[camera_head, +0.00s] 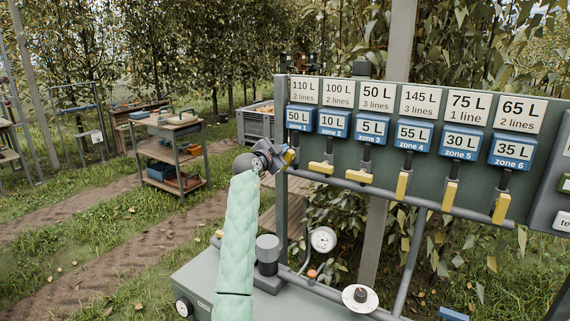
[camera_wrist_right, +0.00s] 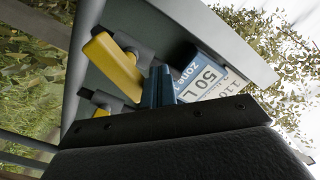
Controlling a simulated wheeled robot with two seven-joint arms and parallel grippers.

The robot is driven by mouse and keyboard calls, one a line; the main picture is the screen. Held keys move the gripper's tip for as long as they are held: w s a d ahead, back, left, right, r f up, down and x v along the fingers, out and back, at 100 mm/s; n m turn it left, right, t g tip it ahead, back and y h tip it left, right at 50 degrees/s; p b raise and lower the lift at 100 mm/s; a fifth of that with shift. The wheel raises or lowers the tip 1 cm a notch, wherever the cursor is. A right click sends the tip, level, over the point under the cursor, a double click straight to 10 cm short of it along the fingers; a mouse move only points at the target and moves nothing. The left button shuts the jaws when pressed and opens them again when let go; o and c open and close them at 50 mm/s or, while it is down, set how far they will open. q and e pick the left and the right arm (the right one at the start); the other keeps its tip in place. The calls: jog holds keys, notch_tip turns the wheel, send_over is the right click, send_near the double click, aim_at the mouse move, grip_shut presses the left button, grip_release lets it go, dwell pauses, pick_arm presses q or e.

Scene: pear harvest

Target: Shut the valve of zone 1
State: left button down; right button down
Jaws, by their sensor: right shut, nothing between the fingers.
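The zone 1 valve is at the left end of the board, under the blue "zone 1" meter (camera_head: 298,118) reading 50 L. Its yellow handle (camera_wrist_right: 115,62) shows large in the wrist view; in the head view it is mostly hidden by my right gripper (camera_head: 285,158). The right gripper's blue fingers (camera_wrist_right: 158,88) are shut and empty, close beside the handle; I cannot tell whether they touch it. The zone 1 meter also shows in the wrist view (camera_wrist_right: 202,78). My left gripper is not in view.
A gauge (camera_head: 323,239) stands below. A tool cart (camera_head: 168,157) is at left.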

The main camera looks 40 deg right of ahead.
aim_at(292, 153)
jog(key=shift+s+d+r, duration=0.1)
jog(key=shift+s+d, duration=0.05)
jog(key=shift+s, duration=0.4)
jog(key=shift+s+d, duration=0.1)
jog(key=shift+s, duration=0.05)
jog(key=shift+s+d+b, duration=0.15)
jog(key=shift+s+b, duration=0.25)
jog(key=shift+s+d+f+b, duration=0.15)
jog(key=shift+s+f+b, duration=0.2)
jog(key=shift+s+d, duration=0.15)
jog(key=shift+s, duration=0.15)
